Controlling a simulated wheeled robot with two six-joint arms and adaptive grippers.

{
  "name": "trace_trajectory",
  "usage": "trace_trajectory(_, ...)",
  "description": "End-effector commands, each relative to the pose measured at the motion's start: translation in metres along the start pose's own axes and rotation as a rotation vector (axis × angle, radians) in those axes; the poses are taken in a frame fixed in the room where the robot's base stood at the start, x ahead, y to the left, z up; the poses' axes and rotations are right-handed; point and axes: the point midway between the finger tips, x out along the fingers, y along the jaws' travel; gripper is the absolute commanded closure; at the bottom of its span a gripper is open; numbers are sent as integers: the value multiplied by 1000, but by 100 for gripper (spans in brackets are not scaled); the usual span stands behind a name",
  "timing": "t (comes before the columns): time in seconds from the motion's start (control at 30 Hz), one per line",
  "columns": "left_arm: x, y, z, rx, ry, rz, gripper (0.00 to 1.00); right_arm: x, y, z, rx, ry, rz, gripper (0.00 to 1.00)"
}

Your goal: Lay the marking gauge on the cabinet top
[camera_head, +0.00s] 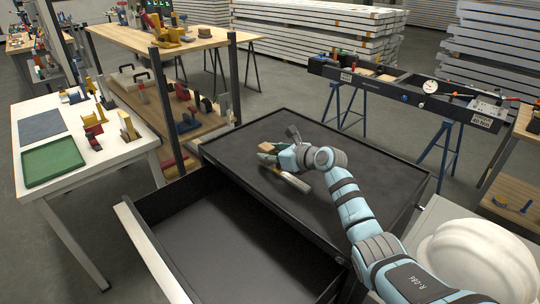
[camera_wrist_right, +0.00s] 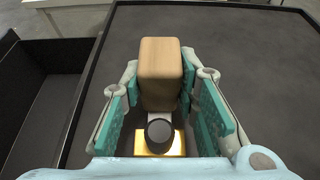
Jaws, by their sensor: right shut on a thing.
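The marking gauge shows in the head view as a small light-wood block (camera_head: 265,147) at the tip of my right gripper (camera_head: 269,154). In the right wrist view the gauge's wooden block (camera_wrist_right: 160,65) is between the teal finger pads of my right gripper (camera_wrist_right: 163,108), with a dark round knob and a brass-coloured part nearer the camera. The right gripper is shut on it. The dark cabinet top (camera_head: 365,194) lies beneath them; I cannot tell whether the gauge touches it. My left gripper is not in view.
An open, empty black drawer (camera_head: 205,235) juts out at the cabinet's front left. A white table (camera_head: 85,145) with a green tray (camera_head: 52,160) stands at left. A wooden shelf unit (camera_head: 150,37) with tools is behind.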

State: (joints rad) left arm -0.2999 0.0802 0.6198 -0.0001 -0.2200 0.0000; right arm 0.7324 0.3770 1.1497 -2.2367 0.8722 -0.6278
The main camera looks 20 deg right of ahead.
Motion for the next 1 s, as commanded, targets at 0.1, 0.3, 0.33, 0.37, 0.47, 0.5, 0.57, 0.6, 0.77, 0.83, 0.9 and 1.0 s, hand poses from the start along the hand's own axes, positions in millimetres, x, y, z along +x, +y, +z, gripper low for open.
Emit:
trace_trajectory(0.1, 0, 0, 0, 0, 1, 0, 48, 0, 0, 2, 0, -2, 0, 100)
trace_trajectory(0.3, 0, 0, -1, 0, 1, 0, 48, 0, 0, 0, 0, 0, 0, 52)
trace_trajectory(0.33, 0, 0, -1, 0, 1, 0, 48, 0, 0, 0, 0, 0, 0, 52)
trace_trajectory(0.37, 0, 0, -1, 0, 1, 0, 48, 0, 0, 0, 0, 0, 0, 52)
trace_trajectory(0.47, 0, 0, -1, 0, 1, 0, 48, 0, 0, 0, 0, 0, 1, 52)
trace_trajectory(0.5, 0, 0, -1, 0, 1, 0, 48, 0, 0, 0, 0, 1, 1, 52)
trace_trajectory(0.57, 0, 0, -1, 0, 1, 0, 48, 0, 0, 0, 0, 1, 1, 52)
trace_trajectory(0.6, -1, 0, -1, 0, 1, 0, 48, 0, 0, 1, 0, 0, 1, 52)
trace_trajectory(0.77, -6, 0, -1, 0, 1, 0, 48, -17, -2, 2, -2, 1, -2, 52)
trace_trajectory(0.83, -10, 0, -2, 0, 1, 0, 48, -32, -1, 2, -4, 2, -1, 52)
trace_trajectory(0.9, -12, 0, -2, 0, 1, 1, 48, -50, -2, 2, -4, 2, -3, 52)
trace_trajectory(1.0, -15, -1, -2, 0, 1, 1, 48, -77, -2, 1, -6, 3, -3, 52)
